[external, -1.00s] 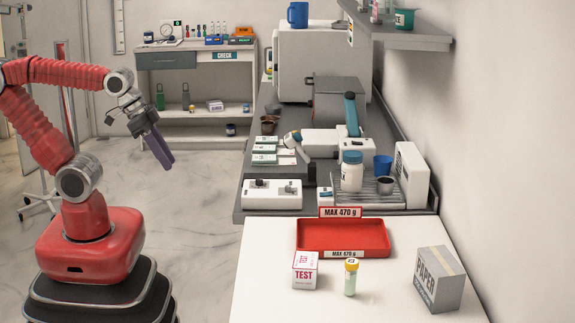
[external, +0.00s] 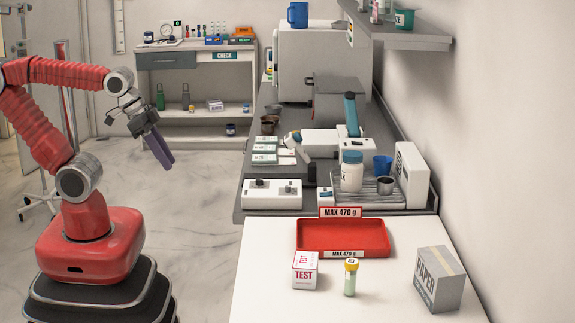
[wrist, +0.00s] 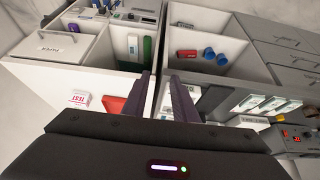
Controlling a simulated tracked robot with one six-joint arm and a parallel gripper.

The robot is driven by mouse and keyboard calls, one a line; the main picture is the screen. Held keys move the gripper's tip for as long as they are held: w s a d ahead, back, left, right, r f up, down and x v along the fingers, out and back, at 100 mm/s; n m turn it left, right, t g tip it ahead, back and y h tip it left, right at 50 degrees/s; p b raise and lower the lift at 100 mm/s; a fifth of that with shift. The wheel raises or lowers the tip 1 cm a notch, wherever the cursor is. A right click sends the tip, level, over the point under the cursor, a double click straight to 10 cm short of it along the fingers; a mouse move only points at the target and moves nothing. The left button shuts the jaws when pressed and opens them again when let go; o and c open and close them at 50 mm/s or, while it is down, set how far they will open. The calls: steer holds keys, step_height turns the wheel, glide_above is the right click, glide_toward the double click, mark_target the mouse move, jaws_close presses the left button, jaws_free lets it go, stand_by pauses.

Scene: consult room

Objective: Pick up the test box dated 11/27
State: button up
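A white test box (external: 305,270) with red lettering reading TEST stands on the white table at the front, left of a yellow-capped vial (external: 351,278). A date on it is too small to read. A white box with red lettering (wrist: 79,99) also shows at the left of the wrist view. My gripper (external: 168,164) hangs over the floor to the left of the counter, well away from the test box, with its purple fingers pointing down. In the wrist view my gripper (wrist: 159,76) has its fingers apart with nothing between them.
A red tray (external: 343,236) marked MAX 470 g lies behind the test box. A grey PAPER box (external: 438,279) stands at the right. The grey counter (external: 258,190) behind holds devices, cups and a white bottle (external: 351,174). The table's front left is clear.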

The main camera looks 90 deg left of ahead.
stand_by(0.3)
steer(key=o, duration=1.4)
steer(key=w+d+f+m+t+h, duration=0.2)
steer(key=w+d+t+h, duration=0.3)
steer(key=w+d, duration=2)
steer(key=t+y, duration=0.3)
steer(key=y, duration=0.1)
glide_toward(295, 259)
steer(key=shift+s+a+r+n, duration=0.2)
steer(key=shift+s+r+n, duration=0.1)
steer(key=shift+s+n, duration=0.15)
steer(key=shift+x, duration=4.25)
